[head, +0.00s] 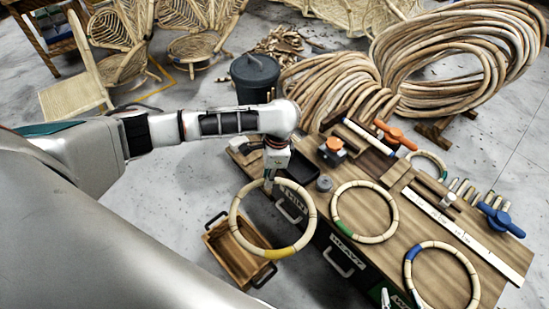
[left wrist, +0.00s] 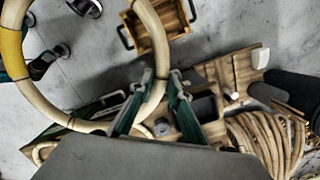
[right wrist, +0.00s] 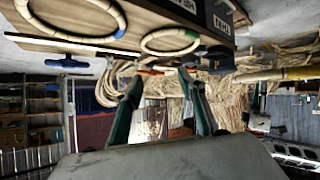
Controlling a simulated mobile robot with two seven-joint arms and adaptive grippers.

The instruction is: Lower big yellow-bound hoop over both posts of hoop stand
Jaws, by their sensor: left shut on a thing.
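The big yellow-bound hoop (head: 236,232) is a pale rattan ring with a yellow band at its lower side in the head view. My left gripper (head: 270,181) is shut on the rim opposite the band and holds the hoop in the air by the bench's left edge. In the left wrist view the hoop (left wrist: 35,92) passes between the fingertips (left wrist: 160,82). My right gripper (right wrist: 160,78) is open and empty in the right wrist view; its tips barely show at the head view's bottom edge. I cannot make out the hoop stand or its two posts.
The wooden bench (head: 395,258) carries a green-bound hoop (head: 392,213), a blue-bound hoop (head: 474,283), clamps and a long pale rule. A wooden crate (head: 225,250) stands on the floor below the held hoop. A dark bucket (head: 255,78) and rattan coils (head: 335,85) stand behind.

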